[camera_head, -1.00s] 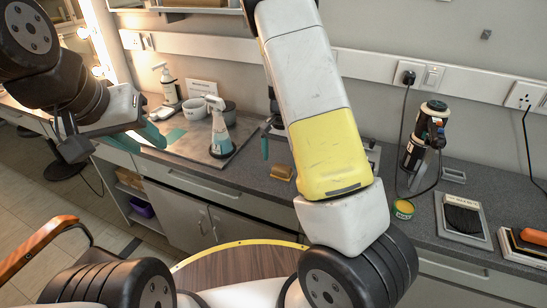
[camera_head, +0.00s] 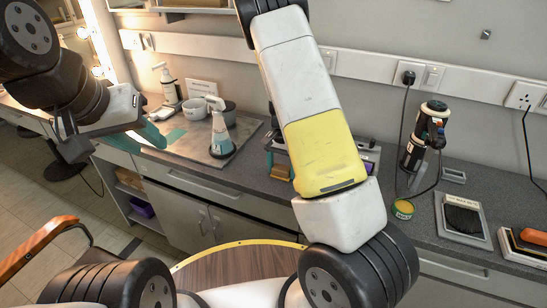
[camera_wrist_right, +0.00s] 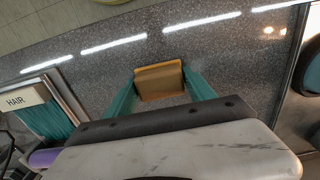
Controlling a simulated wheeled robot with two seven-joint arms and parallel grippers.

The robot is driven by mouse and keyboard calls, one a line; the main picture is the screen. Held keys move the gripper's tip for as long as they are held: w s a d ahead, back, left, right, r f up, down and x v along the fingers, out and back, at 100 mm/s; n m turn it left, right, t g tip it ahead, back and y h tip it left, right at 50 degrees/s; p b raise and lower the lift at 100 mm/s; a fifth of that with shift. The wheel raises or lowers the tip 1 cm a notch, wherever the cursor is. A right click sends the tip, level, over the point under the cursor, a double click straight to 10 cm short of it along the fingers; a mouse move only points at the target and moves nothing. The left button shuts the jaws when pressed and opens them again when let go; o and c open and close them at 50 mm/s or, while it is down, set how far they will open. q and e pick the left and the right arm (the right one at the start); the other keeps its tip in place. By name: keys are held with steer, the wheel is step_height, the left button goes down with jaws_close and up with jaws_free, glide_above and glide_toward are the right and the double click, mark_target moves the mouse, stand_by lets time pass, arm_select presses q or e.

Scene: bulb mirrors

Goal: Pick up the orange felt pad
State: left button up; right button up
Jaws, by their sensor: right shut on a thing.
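The orange felt pad (camera_head: 281,171) is a small tan-orange block at the counter's front, partly hidden by my right arm in the head view. In the right wrist view the pad (camera_wrist_right: 159,82) sits between the teal fingers of my right gripper (camera_wrist_right: 161,84), which touch its two sides. The gripper is shut on it. I cannot tell whether the pad touches the counter. In the head view my right gripper is mostly hidden behind its forearm. My left gripper (camera_head: 112,142) is at the left, its fingers apart and empty, away from the pad.
A yellow-green tin (camera_head: 403,209), a dark tool (camera_head: 425,135) and a brush tray (camera_head: 443,228) lie to the right. A label reading HAIR (camera_wrist_right: 22,98) shows in the wrist view.

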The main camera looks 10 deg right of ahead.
mark_target(282, 167)
steer(key=shift+r, duration=0.8)
step_height(282, 167, up, 2)
steer(key=shift+r, duration=0.15)
steer(key=s+a+r, duration=0.1)
steer(key=s+a, duration=0.3)
steer(key=s, duration=1.1)
steer(key=shift+s+a, duration=0.2)
steer(key=o, duration=0.8)
steer(key=c, duration=0.5)
steer(key=shift+w, duration=0.1)
